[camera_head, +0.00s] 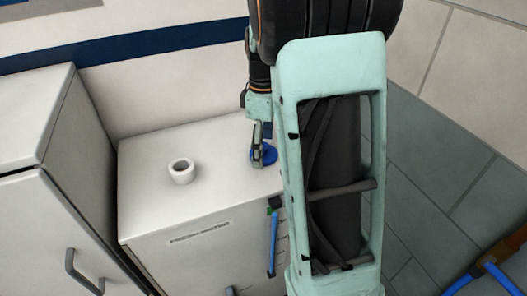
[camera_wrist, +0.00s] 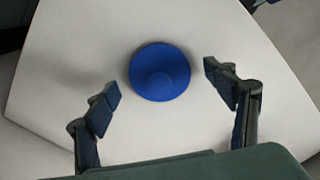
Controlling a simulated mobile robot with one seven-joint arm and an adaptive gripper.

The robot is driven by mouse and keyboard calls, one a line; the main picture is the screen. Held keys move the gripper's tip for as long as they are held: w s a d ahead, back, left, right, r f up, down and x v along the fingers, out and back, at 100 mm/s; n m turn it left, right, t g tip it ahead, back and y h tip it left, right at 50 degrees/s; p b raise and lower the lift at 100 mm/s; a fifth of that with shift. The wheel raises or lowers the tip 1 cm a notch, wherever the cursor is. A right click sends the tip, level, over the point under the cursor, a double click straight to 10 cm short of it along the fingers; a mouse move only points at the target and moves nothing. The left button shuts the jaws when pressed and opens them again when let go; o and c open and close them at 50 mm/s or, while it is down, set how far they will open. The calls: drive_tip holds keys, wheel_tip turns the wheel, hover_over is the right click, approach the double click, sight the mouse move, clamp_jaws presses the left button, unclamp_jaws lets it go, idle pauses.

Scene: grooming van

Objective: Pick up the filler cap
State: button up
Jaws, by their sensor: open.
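The filler cap (camera_wrist: 160,72) is a round blue disc with a smaller raised knob. In the wrist view it lies on the white top of a cabinet, just beyond my fingertips and roughly centred between them. In the head view the cap (camera_head: 264,157) is partly hidden behind my gripper (camera_head: 258,160), near the right end of the cabinet top. My gripper also shows in the wrist view (camera_wrist: 160,82), with its two fingers spread wide on either side and nothing between them. I cannot tell its exact height above the cap.
A white cabinet top (camera_head: 150,205) bears a white ring-shaped neck (camera_head: 182,171) left of the cap. A taller white cabinet (camera_head: 30,130) stands at the left. A blue-handled item (camera_head: 273,240) hangs on the front. Blue and orange tubing (camera_head: 495,270) is at lower right.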

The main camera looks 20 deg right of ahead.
drive_tip(key=shift+f, duration=0.2)
drive_tip(key=c, duration=1)
drive_tip(key=shift+o, duration=0.2)
